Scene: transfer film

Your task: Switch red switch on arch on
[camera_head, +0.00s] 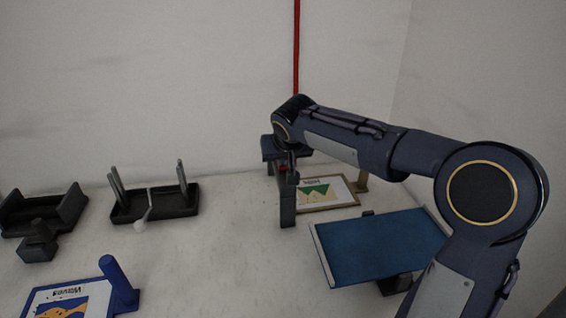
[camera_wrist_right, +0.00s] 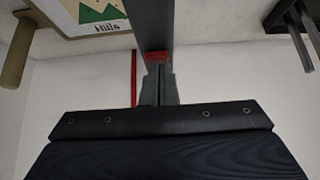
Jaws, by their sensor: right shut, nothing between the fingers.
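The arch (camera_head: 287,208) is a dark frame standing near the back wall, left of a framed picture; its top is partly covered by my right arm. In the right wrist view the arch's dark beam (camera_wrist_right: 152,22) comes down from the top. The red switch (camera_wrist_right: 157,57) shows there as a small red piece at the end of that beam, right at my fingertips. My right gripper (camera_wrist_right: 158,70) is shut and empty, its tips at or very near the switch; I cannot tell whether they touch. In the head view my right gripper (camera_head: 292,176) hangs by the arch top. My left gripper is out of view.
A framed "Hills" picture (camera_head: 325,194) lies right of the arch. A blue panel (camera_head: 380,245) is in front of it. A dark tray with upright rods (camera_head: 155,205), a dark cradle (camera_head: 45,210) and a blue-framed picture (camera_head: 70,300) are at left. A thin red line (camera_head: 296,50) runs up the wall.

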